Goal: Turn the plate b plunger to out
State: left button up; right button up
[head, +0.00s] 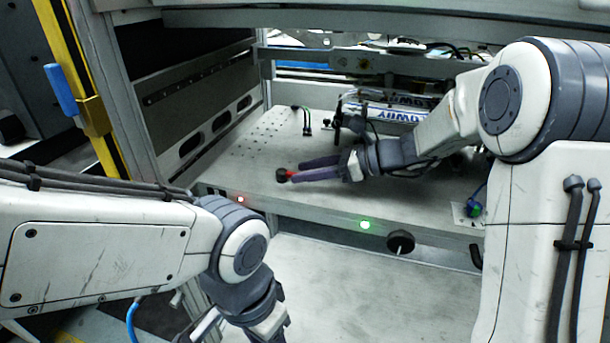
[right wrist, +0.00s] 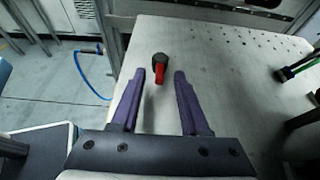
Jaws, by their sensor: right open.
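A small plunger with a black round head and a red grip (head: 282,175) stands on the grey metal plate (head: 240,150) near its front left. In the right wrist view the plunger (right wrist: 160,68) has its red part pointing towards my gripper. My right gripper (head: 294,171) is open, with its purple fingers reaching left to the plunger. In the right wrist view the fingertips (right wrist: 160,76) lie either side of the red grip, with gaps on both sides. My left gripper (head: 235,327) is at the bottom edge, partly cut off. No label shows which plunger is plate b.
Thin dark posts (head: 306,122) stand behind. The perforated plate surface at left is clear.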

aim_at(287, 172)
jog(key=shift+w+a+f, duration=0.1)
jog(key=shift+a, duration=0.2)
grip_shut()
jog(key=shift+w+n+g+p, duration=0.15)
jog(key=shift+n+g+p, duration=0.15)
jog(key=shift+p, duration=0.4)
jog(key=n+g+p, duration=0.1)
jog(key=g+p, duration=0.1)
jog(key=p, duration=0.1)
jog(key=w+n+g+p, duration=0.1)
jog(key=n+g+p, duration=0.1)
jog(key=p, duration=0.1)
jog(key=w+n+g+p, duration=0.1)
jog(key=p, duration=0.2)
jog(key=shift+w+d+r+n+g, duration=0.15)
jog(key=shift+r+n+g, duration=0.1)
jog(key=shift+n+g, duration=0.15)
jog(key=shift+w+f+n+g+p, duration=0.15)
jog(key=shift+w+n+g+p, duration=0.1)
jog(key=shift+n+g+p, duration=0.45)
jog(key=shift+w+f+n+g+p, duration=0.1)
jog(key=shift+w+n+g+p, duration=0.1)
jog(key=shift+n+g+p, duration=0.5)
jog(key=shift+a+h, duration=0.2)
jog(key=shift+h, duration=0.1)
